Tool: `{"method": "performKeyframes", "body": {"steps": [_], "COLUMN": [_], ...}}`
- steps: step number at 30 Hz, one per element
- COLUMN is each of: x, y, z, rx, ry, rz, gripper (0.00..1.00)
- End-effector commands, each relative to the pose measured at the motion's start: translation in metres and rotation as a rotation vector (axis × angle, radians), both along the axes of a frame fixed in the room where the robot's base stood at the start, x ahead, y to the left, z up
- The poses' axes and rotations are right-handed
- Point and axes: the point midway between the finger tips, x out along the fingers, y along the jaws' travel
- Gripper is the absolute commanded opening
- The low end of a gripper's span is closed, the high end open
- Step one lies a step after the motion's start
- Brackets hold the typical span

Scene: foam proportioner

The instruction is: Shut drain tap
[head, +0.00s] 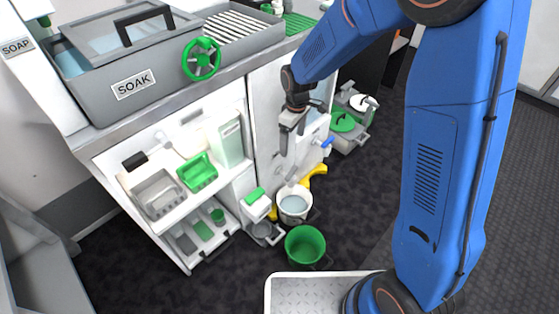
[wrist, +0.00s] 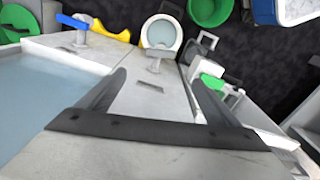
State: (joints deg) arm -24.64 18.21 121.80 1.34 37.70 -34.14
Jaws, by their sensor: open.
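A tap with a blue lever (head: 327,142) sticks out low on the pale cabinet; the blue lever also shows at the upper left of the wrist view (wrist: 72,21). A grey fitting (wrist: 154,62) stands out from the cabinet front above a white bucket of water (head: 294,204). I cannot tell which of the two is the drain tap, or whether water runs. My gripper (head: 292,142) points down in front of the cabinet, open and empty. In the wrist view the grey fitting shows between its fingers, apparently beyond them. The bucket also shows there (wrist: 161,35).
A green bucket (head: 305,245) stands on the dark floor. A yellow object (head: 313,177) lies behind the white bucket. Lidded containers (head: 348,121) stand at the back. Open floor lies right of the buckets.

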Motion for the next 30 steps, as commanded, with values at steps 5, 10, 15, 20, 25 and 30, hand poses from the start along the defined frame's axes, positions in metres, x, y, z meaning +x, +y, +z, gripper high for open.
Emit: {"method": "performKeyframes", "body": {"steps": [5, 10, 15, 20, 25, 30], "x": [-0.005, -0.005, -0.005, -0.005, -0.005, -0.005], "y": [-0.01, -0.01, -0.01, -0.01, -0.01, -0.01], "z": [-0.006, -0.025, -0.054, -0.083, -0.112, -0.14], "rx": [-0.033, -0.033, -0.033, -0.033, -0.032, -0.032], "ry": [0.032, 0.035, 0.035, 0.035, 0.034, 0.033], "rz": [0.033, 0.032, 0.031, 0.031, 0.03, 0.03], "gripper": [0.85, 0.85, 0.85, 0.85, 0.85, 0.85]}}
